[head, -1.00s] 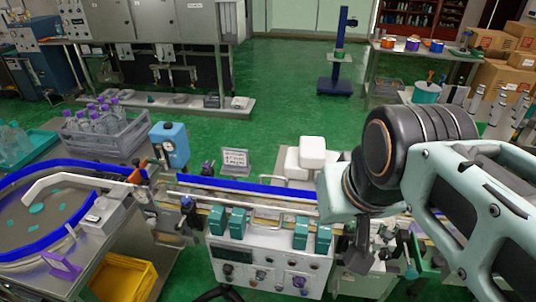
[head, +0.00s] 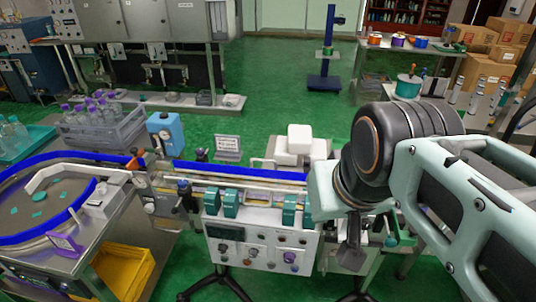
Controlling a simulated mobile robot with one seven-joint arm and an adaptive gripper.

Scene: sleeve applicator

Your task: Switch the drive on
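A white control panel (head: 262,246) hangs on the front of the conveyor machine, at the lower middle of the head view. It carries a dark display (head: 225,232) at its upper left and several small round knobs or buttons, one of them a purple knob (head: 290,257) at lower right. The labels are too small to read, so I cannot tell which control is the drive switch. My gripper (head: 352,250) is a dark shape pointing down, just right of the panel in the picture. It is seen edge-on and partly hidden by my arm; its finger opening does not show.
The conveyor (head: 240,176) with blue rails runs behind the panel. Green blocks (head: 231,202) stand along its front edge. A round turntable (head: 40,205) is at left, with a yellow bin (head: 122,270) below it. Tripod feet (head: 222,284) stand under the panel.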

